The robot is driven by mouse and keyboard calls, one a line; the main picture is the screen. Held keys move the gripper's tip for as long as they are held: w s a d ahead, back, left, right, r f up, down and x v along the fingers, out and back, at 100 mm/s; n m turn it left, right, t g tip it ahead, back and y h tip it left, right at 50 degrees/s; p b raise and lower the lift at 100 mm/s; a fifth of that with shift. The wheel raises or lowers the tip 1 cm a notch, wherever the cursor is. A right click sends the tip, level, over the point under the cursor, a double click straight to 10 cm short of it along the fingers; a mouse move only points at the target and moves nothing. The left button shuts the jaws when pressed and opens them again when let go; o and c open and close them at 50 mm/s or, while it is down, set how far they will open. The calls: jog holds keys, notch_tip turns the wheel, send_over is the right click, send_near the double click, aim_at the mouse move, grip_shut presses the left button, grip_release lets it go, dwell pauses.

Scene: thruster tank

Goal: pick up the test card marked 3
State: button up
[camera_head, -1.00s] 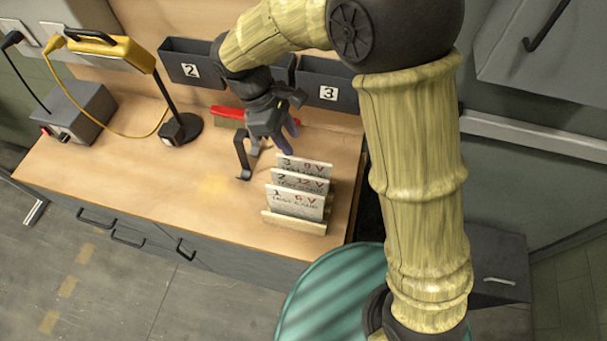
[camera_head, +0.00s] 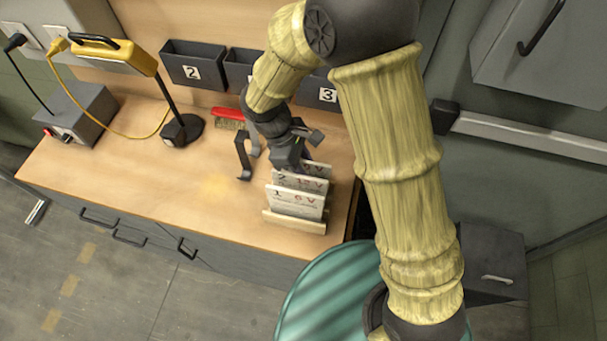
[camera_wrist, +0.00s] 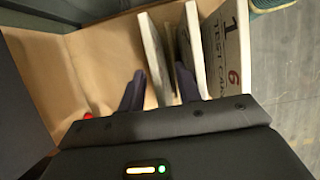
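Three upright pale test cards stand in a wooden rack (camera_head: 293,222) near the right end of the bench. Card 1 (camera_head: 298,203), marked 6 V, is at the front; it also shows in the wrist view (camera_wrist: 222,45). Card 2 (camera_head: 313,186) is behind it. Card 3 (camera_head: 318,169) is rearmost and partly hidden by my gripper (camera_head: 303,166). In the wrist view, my gripper (camera_wrist: 160,78) is open, with one dark finger on each side of card 3 (camera_wrist: 154,58). The right finger is in the gap beside card 2 (camera_wrist: 193,45). I cannot tell whether either finger touches card 3.
The bench's left middle is clear.

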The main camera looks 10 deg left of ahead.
jog(key=shift+x, duration=1.15)
jog(key=shift+f, duration=0.1)
jog(key=shift+c, duration=0.2)
grip_shut()
